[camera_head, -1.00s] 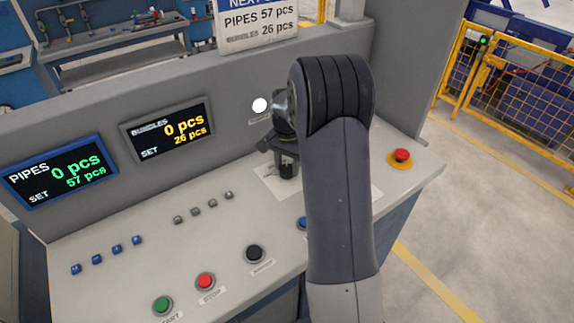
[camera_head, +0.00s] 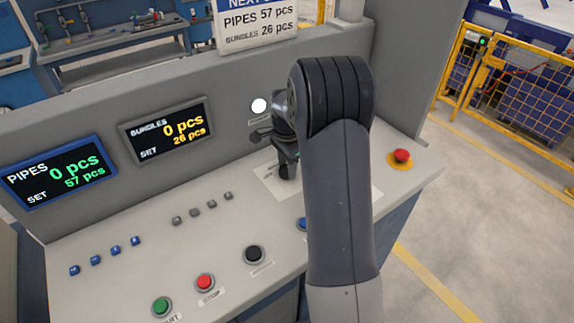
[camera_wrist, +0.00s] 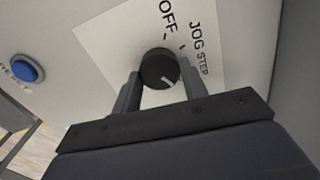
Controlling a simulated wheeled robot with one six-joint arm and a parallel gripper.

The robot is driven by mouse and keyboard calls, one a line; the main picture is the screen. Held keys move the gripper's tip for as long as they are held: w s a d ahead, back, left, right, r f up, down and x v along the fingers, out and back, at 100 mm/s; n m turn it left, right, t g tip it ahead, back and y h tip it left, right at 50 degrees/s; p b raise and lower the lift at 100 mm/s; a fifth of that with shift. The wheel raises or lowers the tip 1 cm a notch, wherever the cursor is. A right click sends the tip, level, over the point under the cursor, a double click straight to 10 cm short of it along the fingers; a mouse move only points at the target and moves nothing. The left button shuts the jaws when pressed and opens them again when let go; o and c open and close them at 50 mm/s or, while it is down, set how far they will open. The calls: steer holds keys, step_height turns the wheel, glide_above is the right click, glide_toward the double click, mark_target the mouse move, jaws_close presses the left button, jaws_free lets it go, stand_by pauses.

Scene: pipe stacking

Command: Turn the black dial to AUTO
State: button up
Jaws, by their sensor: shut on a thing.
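The black dial (camera_wrist: 158,66) sits on a white label plate (camera_wrist: 110,38) in the wrist view. Its white pointer line is toward the lower right of that picture. The words OFF and JOG STEP show above and right of the dial; I see no AUTO mark, and part of the plate is hidden by my gripper. My gripper (camera_wrist: 160,82) is shut on the dial, one finger on each side. In the head view my gripper (camera_head: 287,168) points down at the plate (camera_head: 268,180), and the dial is hidden there.
A blue button (camera_wrist: 27,69) is left of the plate in the wrist view. On the panel are green (camera_head: 162,306), red (camera_head: 205,282) and black (camera_head: 254,254) buttons. A red emergency button (camera_head: 401,156) stands right of my arm. Two displays (camera_head: 58,172) are at left.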

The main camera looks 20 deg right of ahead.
mark_target(287, 168)
stand_by(0.3)
steer(key=o, duration=1)
step_height(287, 168, up, 11)
steer(key=shift+f+b, duration=0.1)
steer(key=shift+b, duration=0.25)
step_height(287, 168, down, 11)
steer(key=shift+r+p, duration=0.1)
steer(key=shift+p, duration=0.3)
steer(key=shift+r, duration=0.1)
